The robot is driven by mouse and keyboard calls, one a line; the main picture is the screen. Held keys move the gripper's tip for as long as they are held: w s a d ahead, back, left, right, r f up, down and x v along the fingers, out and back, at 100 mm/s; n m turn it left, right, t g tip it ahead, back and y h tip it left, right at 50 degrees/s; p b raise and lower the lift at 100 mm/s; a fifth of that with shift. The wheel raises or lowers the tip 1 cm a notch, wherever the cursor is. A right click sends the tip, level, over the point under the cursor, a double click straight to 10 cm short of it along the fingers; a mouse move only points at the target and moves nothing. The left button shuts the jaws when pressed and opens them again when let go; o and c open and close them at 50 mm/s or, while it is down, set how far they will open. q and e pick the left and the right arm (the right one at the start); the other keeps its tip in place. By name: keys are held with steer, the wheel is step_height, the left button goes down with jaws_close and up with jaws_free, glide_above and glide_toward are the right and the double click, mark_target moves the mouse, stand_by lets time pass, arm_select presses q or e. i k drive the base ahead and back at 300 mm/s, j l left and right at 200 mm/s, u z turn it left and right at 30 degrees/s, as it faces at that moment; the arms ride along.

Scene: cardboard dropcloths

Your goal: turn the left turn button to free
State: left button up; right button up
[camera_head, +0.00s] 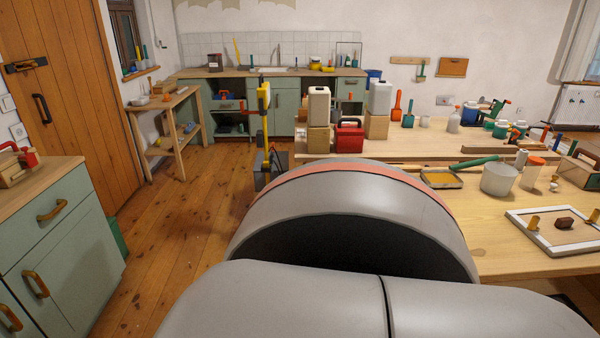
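A white-rimmed frame (515,220) with a light brown panel lies on the wooden table at the right edge of the head view. A small yellow piece (533,223) at its left side looks like the left turn button. A similar yellow piece (594,215) is at its right side, partly cut by the picture edge. A dark brown block (564,223) sits between them. The pieces are too small to tell how the left button is turned. Neither of my grippers is in view. My own grey body fills the lower middle.
The table (495,260) holds a white bucket (499,180), a paint tray (441,180), an orange-lidded tub (533,170) and a toolbox (581,170) behind the frame. A green cabinet (60,240) stands at left. The wooden floor (185,215) between is clear.

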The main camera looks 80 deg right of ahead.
mark_target(532, 224)
steer(key=z, duration=4.2)
steer(key=i+l+u, duration=0.3)
steer(key=i+l, duration=0.15)
steer(key=l, duration=0.25)
steer(key=i+l+u, duration=0.15)
steer(key=l, duration=0.25)
steer(key=i+l+u, duration=0.15)
steer(key=l, duration=0.25)
steer(key=i, duration=0.05)
